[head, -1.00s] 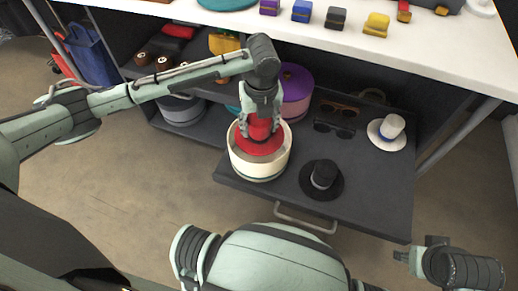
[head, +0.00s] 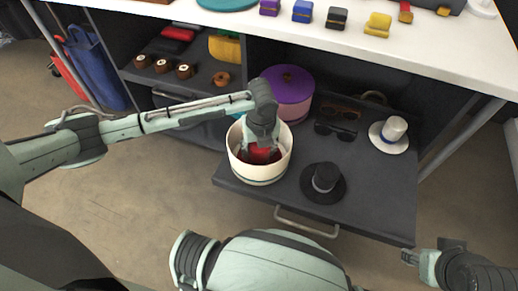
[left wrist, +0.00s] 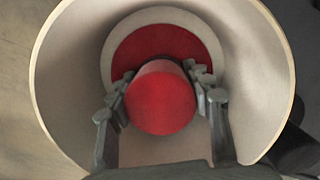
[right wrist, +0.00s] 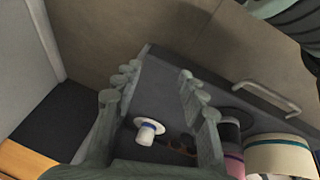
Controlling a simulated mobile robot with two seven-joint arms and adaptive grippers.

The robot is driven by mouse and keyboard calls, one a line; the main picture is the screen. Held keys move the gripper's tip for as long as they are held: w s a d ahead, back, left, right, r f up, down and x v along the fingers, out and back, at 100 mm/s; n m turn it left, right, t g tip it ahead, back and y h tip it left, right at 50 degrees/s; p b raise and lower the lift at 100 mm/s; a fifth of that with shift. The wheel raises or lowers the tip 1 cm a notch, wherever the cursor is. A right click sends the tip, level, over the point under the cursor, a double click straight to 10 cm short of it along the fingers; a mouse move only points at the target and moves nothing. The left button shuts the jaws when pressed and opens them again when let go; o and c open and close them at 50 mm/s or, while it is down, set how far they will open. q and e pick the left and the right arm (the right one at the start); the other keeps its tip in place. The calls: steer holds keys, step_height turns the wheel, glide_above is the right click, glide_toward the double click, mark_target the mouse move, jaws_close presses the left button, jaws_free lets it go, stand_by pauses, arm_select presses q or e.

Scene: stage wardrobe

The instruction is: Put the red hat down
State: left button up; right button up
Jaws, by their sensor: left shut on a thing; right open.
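The red hat (head: 262,154) is inside a round cream box (head: 240,172) on the pulled-out dark drawer (head: 375,205). In the left wrist view the hat's red crown (left wrist: 161,98) faces me, with its brim (left wrist: 165,42) deeper in the box (left wrist: 258,60). My left gripper (head: 262,146) reaches down into the box and is shut on the crown. Whether the hat touches the box floor cannot be told. My right gripper (head: 408,257) is empty, in front of the drawer at the right; its fingers are apart in the right wrist view (right wrist: 158,85).
On the drawer are a black hat (head: 323,182), a white hat (head: 390,134), sunglasses (head: 336,132) and a purple round box (head: 290,92) close behind the cream box. The white tabletop (head: 440,55) overhangs the drawer's rear. A drawer handle (head: 305,222) sticks out in front.

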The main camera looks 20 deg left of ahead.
arm_select(q)
steer(key=o, duration=1.1)
steer(key=shift+f, duration=0.15)
arm_select(e)
steer(key=shift+s+d, duration=0.1)
steer(key=shift+s, duration=0.05)
arm_select(q)
step_height(320, 180, up, 4)
steer(key=shift+s+d+r+p, duration=0.15)
steer(key=shift+p, duration=0.3)
steer(key=r, duration=0.5)
steer(key=s+r+p, duration=0.1)
steer(key=r, duration=0.2)
steer(key=shift+d, duration=0.25)
arm_select(e)
steer(key=shift+g, duration=0.4)
steer(key=x, duration=0.4)
steer(key=shift+s+f, duration=0.25)
steer(key=shift+s, duration=0.1)
